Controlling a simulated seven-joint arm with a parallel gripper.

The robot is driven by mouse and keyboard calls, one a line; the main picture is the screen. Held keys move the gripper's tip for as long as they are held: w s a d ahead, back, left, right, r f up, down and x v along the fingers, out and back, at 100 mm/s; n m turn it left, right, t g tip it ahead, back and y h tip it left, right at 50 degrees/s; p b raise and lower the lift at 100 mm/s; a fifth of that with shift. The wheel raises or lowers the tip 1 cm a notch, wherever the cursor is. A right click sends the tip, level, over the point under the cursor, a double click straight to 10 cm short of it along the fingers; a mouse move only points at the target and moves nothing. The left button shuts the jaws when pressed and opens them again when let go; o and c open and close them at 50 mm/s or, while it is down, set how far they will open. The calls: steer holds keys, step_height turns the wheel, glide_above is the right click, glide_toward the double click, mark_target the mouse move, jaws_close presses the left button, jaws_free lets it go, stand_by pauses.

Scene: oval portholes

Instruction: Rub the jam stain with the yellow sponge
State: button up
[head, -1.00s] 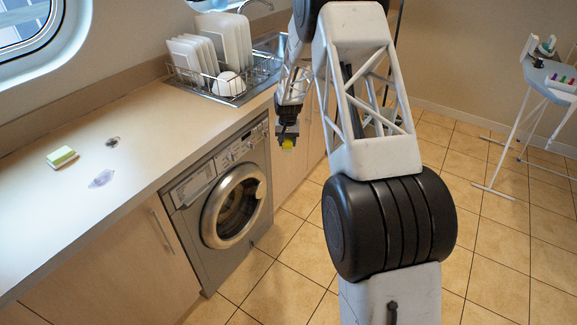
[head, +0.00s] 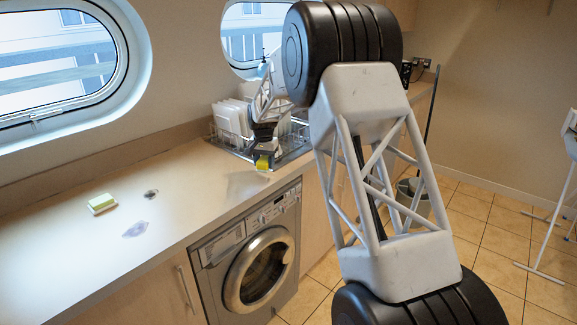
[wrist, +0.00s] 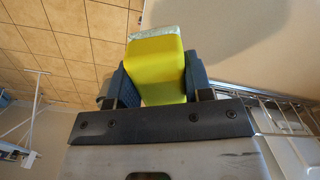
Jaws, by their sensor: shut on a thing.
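My gripper (head: 264,154) is shut on the yellow sponge (head: 263,162) and holds it up near the counter's front edge, by the dish rack. In the wrist view the yellow sponge (wrist: 157,66) sits between both fingers, with a pale layer at its far end. Two marks lie on the counter to the left, well away from the gripper. One is a pale purple smear (head: 136,229); the other is a small dark spot (head: 151,193) behind it. The purple one looks more like jam, but I cannot be sure.
A green and white sponge (head: 102,204) lies on the counter (head: 60,245) left of the marks. A dish rack (head: 232,140) with white plates stands at the back by the sink. A washing machine (head: 258,272) is under the counter. The counter between marks and rack is clear.

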steer(key=s+a+n, duration=0.1)
steer(key=s+a, duration=0.8)
steer(key=a, duration=0.6)
steer(key=s+a+r+n, duration=0.1)
steer(key=s+a, duration=0.8)
steer(key=a, duration=0.6)
steer(key=s+a+n, duration=0.2)
steer(key=s+a, duration=0.8)
steer(key=a, duration=0.5)
steer(key=shift+r, duration=0.15)
